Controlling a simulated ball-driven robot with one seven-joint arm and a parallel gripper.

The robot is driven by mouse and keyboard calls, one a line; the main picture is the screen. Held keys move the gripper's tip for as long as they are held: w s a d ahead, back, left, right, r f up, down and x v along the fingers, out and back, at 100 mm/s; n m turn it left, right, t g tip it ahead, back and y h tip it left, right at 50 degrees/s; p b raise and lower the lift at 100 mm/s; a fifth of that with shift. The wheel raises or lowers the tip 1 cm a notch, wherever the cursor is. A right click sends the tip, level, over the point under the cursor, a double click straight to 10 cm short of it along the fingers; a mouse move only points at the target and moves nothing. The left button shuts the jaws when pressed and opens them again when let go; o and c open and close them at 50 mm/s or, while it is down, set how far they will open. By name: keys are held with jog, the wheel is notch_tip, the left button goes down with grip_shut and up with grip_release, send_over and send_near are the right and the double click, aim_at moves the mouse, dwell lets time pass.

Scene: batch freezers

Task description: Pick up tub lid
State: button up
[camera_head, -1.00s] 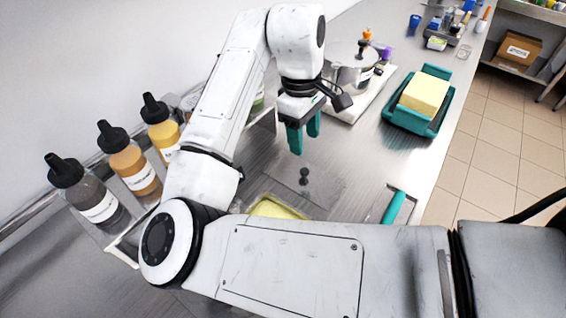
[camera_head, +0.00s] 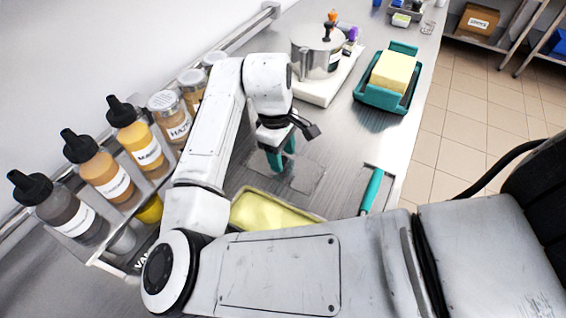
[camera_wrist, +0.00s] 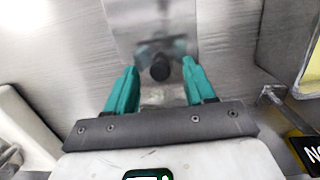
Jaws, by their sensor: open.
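The tub lid (camera_head: 308,178) is a clear, flat, greyish rectangle lying on the steel counter beyond the yellow-filled tub (camera_head: 270,213). My gripper (camera_head: 281,162) has teal fingers pointing down over the lid. It is open and empty, and the fingers (camera_wrist: 160,75) stand on either side of the knob without visibly gripping it. In the head view my fingers hide the knob.
A rack of sauce bottles (camera_head: 100,168) and jars stands left of my arm. A lidded steel pot (camera_head: 317,58) stands on a white board behind. A butter block (camera_head: 393,72) in a teal tray is at the back right. A teal-handled tool (camera_head: 371,190) lies near the right edge.

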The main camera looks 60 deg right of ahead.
jog(key=shift+f, duration=0.15)
grip_shut()
dwell(0.4)
